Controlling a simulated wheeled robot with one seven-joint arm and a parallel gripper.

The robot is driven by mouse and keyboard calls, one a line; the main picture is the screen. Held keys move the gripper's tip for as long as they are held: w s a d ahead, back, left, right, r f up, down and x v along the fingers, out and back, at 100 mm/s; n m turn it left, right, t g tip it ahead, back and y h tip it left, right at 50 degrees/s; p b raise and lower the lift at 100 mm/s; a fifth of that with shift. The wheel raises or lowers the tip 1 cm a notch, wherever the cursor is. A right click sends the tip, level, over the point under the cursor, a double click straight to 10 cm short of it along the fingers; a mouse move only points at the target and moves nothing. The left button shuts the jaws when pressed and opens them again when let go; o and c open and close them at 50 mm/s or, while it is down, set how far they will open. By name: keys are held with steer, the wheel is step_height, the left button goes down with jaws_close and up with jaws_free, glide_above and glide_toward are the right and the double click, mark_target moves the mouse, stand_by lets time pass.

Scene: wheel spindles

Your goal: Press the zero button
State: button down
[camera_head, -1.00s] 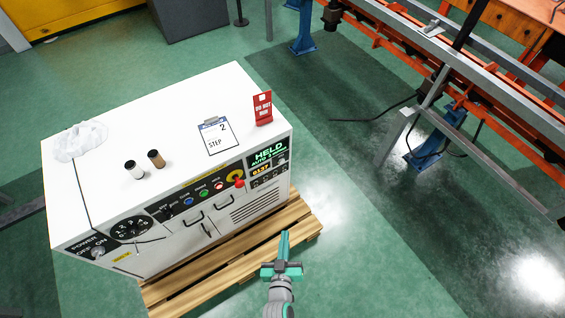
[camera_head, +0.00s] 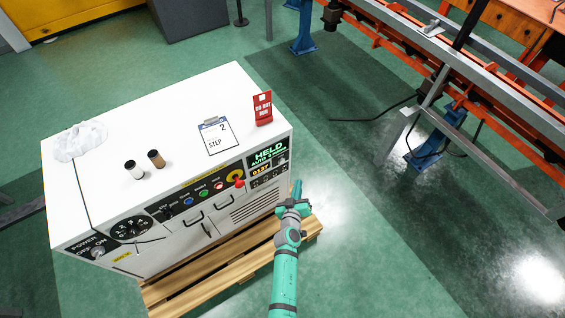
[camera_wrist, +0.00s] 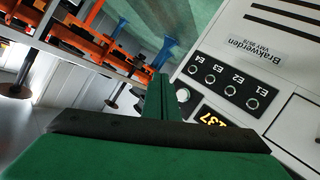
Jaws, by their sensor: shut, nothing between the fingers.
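The white control cabinet (camera_head: 150,115) carries a dark panel at its front right corner. The panel has a lit yellow display (camera_head: 262,172) reading 0137, with green words starting "HELD" above it. In the wrist view the display (camera_wrist: 212,118) shows partly, ending in 37. A pale round button (camera_wrist: 183,95) sits beside the display; no label on it can be read, so I cannot tell whether it is the zero button. My gripper (camera_head: 297,184) is shut and empty, just right of the panel. In the wrist view its fingers (camera_wrist: 160,80) point past the pale button and hide part of the panel.
A row of small round buttons marked E1 to E4 (camera_wrist: 223,82) is near the fingers. A red knob (camera_head: 239,183) stands out on the front. A pallet (camera_head: 225,262) lies below.

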mark_target(282, 161)
steer(key=w+a, duration=0.5)
steer(key=w, duration=0.2)
stand_by(0.5)
steer(key=shift+w, duration=0.1)
stand_by(1.2)
steer(key=shift+a, duration=0.15)
stand_by(0.5)
steer(key=shift+w+a, duration=0.2)
steer(key=shift+w, duration=0.15)
